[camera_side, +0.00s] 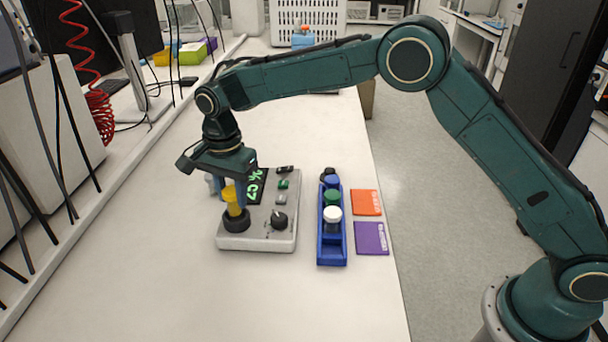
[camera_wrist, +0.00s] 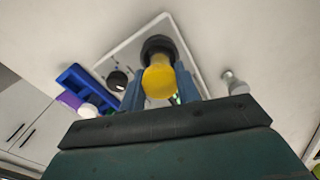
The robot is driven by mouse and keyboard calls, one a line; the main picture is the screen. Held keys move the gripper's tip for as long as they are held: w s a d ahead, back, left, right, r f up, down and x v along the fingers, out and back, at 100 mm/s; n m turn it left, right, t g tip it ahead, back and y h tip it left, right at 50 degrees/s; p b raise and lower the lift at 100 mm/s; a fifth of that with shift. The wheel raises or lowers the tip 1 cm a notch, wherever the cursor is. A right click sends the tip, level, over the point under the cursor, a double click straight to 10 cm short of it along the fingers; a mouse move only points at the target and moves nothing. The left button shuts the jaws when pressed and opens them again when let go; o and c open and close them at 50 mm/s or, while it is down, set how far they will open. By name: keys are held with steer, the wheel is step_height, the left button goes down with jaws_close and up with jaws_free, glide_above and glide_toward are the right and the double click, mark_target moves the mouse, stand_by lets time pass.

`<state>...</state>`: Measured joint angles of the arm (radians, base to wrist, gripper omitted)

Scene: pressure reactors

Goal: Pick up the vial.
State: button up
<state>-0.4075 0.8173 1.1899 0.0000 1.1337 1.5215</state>
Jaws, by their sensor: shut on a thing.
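The vial with a yellow top (camera_side: 231,196) stands upright at the black round socket (camera_side: 236,220) of a grey reactor unit (camera_side: 257,241). It also shows in the wrist view (camera_wrist: 158,82), with the black socket (camera_wrist: 158,48) just beyond it. My gripper (camera_side: 230,184) points down over the vial. In the wrist view, its blue fingers (camera_wrist: 159,90) are on both sides of the yellow top, shut on it. The vial's lower part is hidden in the socket.
A blue rack (camera_side: 332,254) to the right holds vials with white (camera_side: 332,213), green (camera_side: 332,197) and dark tops. Orange (camera_side: 366,202) and purple (camera_side: 372,238) squares lie beside it. A small grey item (camera_wrist: 235,84) stands near the unit. The front bench is clear.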

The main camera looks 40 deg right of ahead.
mark_target(232, 190)
step_height(232, 190, up, 17)
stand_by(0.5)
steer(key=shift+r, duration=0.1)
stand_by(0.5)
steer(key=s+d+f, duration=0.2)
steer(key=s+d, duration=0.7)
steer(key=d, duration=0.1)
steer(key=s+d+f, duration=0.1)
steer(key=s+d, duration=0.9)
steer(key=d, duration=0.1)
steer(key=shift+s+d+f+m, duration=0.15)
steer(key=shift+s+f+m, duration=0.15)
steer(key=shift+f+m, duration=0.1)
steer(key=shift+f, duration=0.1)
step_height(232, 190, down, 16)
